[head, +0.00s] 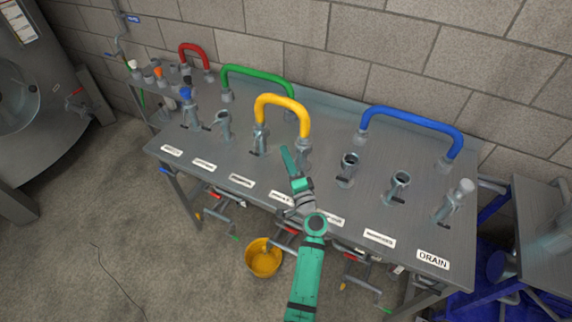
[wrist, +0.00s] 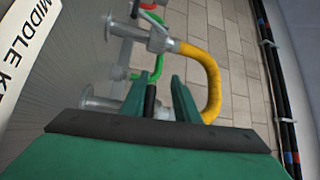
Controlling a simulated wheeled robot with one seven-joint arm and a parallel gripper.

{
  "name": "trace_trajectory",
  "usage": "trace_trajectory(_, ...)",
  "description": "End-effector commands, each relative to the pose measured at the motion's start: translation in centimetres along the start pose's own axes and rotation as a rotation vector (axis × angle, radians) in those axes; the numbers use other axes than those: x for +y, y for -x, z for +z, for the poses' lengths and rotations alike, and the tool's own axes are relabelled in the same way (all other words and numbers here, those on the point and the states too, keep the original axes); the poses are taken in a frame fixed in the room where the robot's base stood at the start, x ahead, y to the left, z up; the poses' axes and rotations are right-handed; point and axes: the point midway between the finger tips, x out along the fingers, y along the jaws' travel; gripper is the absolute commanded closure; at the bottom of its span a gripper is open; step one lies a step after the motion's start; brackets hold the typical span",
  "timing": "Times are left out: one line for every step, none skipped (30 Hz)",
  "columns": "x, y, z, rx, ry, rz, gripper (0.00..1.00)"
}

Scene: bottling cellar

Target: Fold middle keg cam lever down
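The yellow U-shaped hose (head: 281,100) joins two upright ports on the steel table. The port at its right end (head: 304,152) stands behind my gripper (head: 289,160) and is partly covered by it. In the wrist view a label reading "MIDDLE KE" (wrist: 22,40) lies on the tabletop near this port (wrist: 97,106). A dark lever (wrist: 150,103) shows at the port, between the teal fingers of my gripper (wrist: 160,98), close to the left finger. A gap shows between the lever and the right finger. The lever's exact angle is hard to tell, and it is hidden in the head view.
Green (head: 258,77), blue (head: 412,122) and red (head: 194,50) hoses stand on or near the table (head: 330,215). Open ports with dark levers stand to the right (head: 347,165). A yellow bucket (head: 262,260) is on the floor in front. A block wall is behind.

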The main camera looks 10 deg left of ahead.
Motion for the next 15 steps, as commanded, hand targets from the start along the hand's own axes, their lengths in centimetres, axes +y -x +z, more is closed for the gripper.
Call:
trace_trajectory(-0.9,-0.1,-0.1,-0.001,0.003,-0.004,0.72)
trace_trajectory(-1.4,-0.2,-0.1,-0.001,0.004,-0.003,0.72)
trace_trajectory(-2.1,-0.3,-0.2,-0.001,0.004,-0.003,0.72)
trace_trajectory(-2.5,0.1,-0.1,-0.001,0.004,-0.002,0.72)
trace_trajectory(-3.0,0.5,-0.1,-0.001,0.003,-0.002,0.72)
trace_trajectory(-3.7,0.9,0.0,-0.001,0.004,-0.002,0.72)
trace_trajectory(-4.2,1.2,0.1,0.0,0.004,-0.001,0.72)
trace_trajectory(-4.9,1.4,0.1,-0.001,0.003,-0.003,0.72)
trace_trajectory(-5.6,1.9,0.2,-0.001,0.003,-0.003,0.72)
trace_trajectory(-6.1,2.2,0.2,-0.001,0.003,-0.002,0.72)
trace_trajectory(-6.8,2.5,0.3,0.001,0.004,-0.003,0.72)
trace_trajectory(-7.6,2.8,0.3,0.001,0.004,-0.005,0.71)
trace_trajectory(-8.2,3.1,0.4,0.001,0.004,-0.006,0.65)
trace_trajectory(-8.8,3.4,0.4,0.001,0.004,-0.006,0.57)
trace_trajectory(-9.3,4.0,0.6,0.001,0.003,-0.006,0.46)
